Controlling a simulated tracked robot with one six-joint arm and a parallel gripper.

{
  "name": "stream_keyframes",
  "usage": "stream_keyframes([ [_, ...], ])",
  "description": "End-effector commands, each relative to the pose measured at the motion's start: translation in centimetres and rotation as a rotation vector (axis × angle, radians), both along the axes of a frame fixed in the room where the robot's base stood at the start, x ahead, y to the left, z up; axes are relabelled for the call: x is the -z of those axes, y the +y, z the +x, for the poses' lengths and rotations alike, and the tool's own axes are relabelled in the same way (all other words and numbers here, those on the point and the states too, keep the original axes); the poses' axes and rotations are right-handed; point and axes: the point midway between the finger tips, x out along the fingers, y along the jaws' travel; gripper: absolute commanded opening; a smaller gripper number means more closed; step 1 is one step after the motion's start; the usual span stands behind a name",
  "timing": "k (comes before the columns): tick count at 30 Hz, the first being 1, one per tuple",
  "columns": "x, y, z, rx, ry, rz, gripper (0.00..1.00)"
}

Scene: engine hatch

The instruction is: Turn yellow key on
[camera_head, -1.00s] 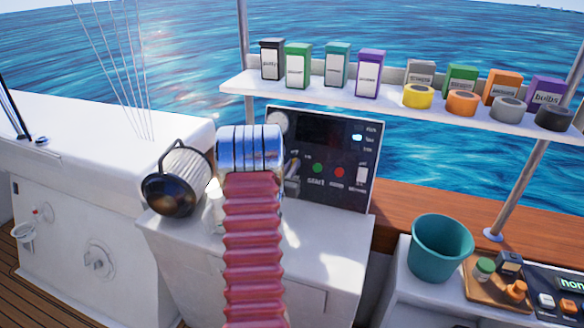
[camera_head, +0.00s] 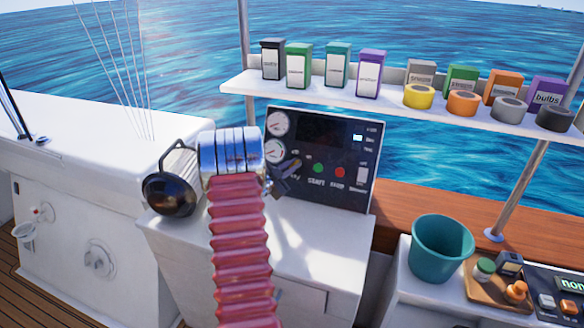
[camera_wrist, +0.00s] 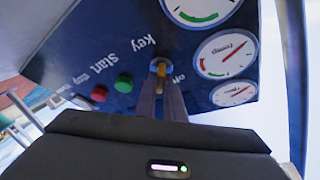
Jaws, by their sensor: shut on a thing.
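The yellow key (camera_wrist: 160,75) sits in its switch on the dark control panel, beside the "key" lettering, which appears upside down in the wrist view. My gripper (camera_wrist: 162,92) is shut on the key, with its two thin fingers on either side of it. In the head view, my gripper (camera_head: 287,172) reaches the lower left of the panel (camera_head: 335,150), and the yellow of the key is only a small patch between the fingers. A label beside the switch is too small to read surely.
Green start (camera_wrist: 124,83) and red stop (camera_wrist: 99,93) buttons lie close to the key. Round gauges (camera_wrist: 227,54) are on its other side. A black-ended lamp (camera_head: 170,195) stands left of my arm. A teal bucket (camera_head: 441,250) stands at right, below a loaded shelf (camera_head: 330,93).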

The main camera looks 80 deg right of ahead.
Motion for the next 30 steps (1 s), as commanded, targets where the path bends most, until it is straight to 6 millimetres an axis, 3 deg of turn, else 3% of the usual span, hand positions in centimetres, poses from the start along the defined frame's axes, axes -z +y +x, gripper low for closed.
stream_keyframes([
  [12,0.02,0.0,0.03,0.131,-0.277,-0.023,0.0],
  [30,0.09,0.02,-0.07,0.167,-0.347,-0.029,0.0],
])
